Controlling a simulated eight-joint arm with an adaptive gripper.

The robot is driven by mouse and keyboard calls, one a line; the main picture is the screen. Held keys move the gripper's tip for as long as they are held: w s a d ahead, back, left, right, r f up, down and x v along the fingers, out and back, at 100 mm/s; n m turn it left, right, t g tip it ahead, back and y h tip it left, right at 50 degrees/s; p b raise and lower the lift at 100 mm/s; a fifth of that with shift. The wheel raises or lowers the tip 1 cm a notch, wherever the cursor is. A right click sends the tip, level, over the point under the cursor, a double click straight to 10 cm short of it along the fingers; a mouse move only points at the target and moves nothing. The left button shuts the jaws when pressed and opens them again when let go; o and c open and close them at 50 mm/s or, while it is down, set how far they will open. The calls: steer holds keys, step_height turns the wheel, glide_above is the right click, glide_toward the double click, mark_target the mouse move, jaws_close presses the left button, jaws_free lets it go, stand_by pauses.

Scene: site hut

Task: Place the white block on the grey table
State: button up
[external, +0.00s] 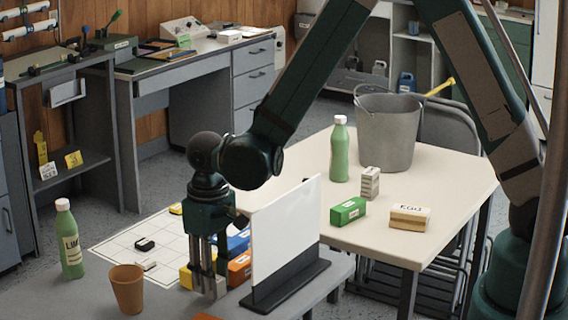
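My gripper (207,285) points straight down over the front grey table (70,303), left of the upright white panel. Its fingertips are low, close to the tabletop, beside a yellow block (186,278). Whether they hold anything is hard to see. A small white block (147,264) lies on the white gridded sheet (112,247) on the grey table, left of my gripper. Another whitish block (370,183) with dark print stands upright on the cream table (455,190). I cannot tell which of these the task names.
A white panel (286,232) on a black base stands just right of my gripper. A green bottle (69,240) and brown cup (127,288) stand left. The cream table holds a bucket (388,135) and a green box (348,211).

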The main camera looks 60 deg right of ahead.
step_height(320, 180, up, 11)
steer(key=p, duration=0.1)
steer(key=shift+p, duration=0.4)
stand_by(0.7)
steer(key=shift+r, duration=0.2)
steer(key=s+d+r+t, duration=0.2)
steer(key=s+d+r, duration=0.3)
steer(key=r, duration=0.3)
steer(key=s+d+r+t, duration=0.1)
steer(key=s+d+r, duration=0.4)
steer(key=r, duration=0.3)
steer(key=s+d+r+t, duration=0.2)
steer(key=s+d+r, duration=0.1)
steer(key=s, duration=0.4)
steer(key=s+d+r+t, duration=0.2)
steer(key=s+d, duration=0.3)
steer(key=s, duration=0.3)
steer(key=shift+d+r, duration=0.2)
steer(key=shift+r, duration=0.3)
